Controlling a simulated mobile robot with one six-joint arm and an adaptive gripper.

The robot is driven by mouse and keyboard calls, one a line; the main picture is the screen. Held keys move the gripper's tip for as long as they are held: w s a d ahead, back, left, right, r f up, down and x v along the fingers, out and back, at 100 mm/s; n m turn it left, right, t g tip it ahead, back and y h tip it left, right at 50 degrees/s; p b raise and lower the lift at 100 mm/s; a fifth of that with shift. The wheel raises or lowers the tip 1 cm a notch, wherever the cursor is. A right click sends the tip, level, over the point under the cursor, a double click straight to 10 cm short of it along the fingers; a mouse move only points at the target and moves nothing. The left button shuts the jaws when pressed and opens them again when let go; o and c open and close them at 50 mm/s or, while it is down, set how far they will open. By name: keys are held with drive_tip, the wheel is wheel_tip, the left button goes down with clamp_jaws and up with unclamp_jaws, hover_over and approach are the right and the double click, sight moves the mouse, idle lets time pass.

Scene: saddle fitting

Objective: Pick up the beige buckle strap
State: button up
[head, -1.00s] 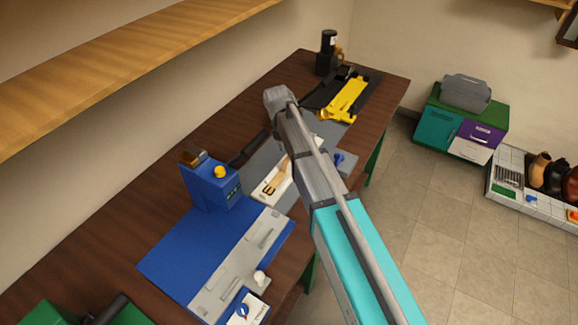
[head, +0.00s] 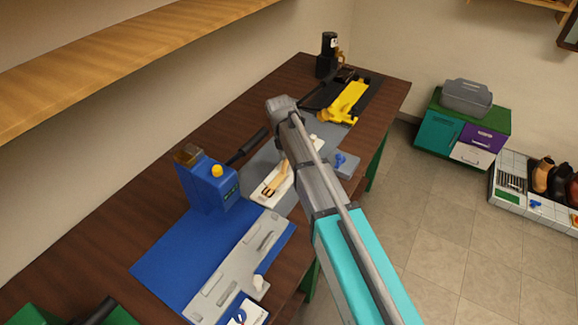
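The beige buckle strap (head: 276,179) lies on a white tray (head: 258,197) on the workbench, with its dark buckle toward the lower left. My grey and teal arm reaches over the bench from the lower right and passes just right of the strap, hiding part of the tray. The arm's visible grey end is beyond the strap, toward the back of the bench. My gripper's fingers do not show, so I cannot see whether they are open or shut.
A blue machine (head: 207,184) with a yellow knob stands left of the tray. A grey plate (head: 240,268) lies on a blue mat (head: 160,268) in front. A yellow tool (head: 346,101) and a black bottle (head: 328,56) are at the back. A wooden shelf (head: 120,60) overhangs the bench.

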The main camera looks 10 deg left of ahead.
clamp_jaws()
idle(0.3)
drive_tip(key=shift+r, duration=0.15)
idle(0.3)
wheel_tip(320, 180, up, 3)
drive_tip(key=p, duration=0.3)
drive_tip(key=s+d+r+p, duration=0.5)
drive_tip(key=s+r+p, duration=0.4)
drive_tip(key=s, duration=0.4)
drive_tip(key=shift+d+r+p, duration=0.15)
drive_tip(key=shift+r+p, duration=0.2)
drive_tip(key=shift+p, duration=0.2)
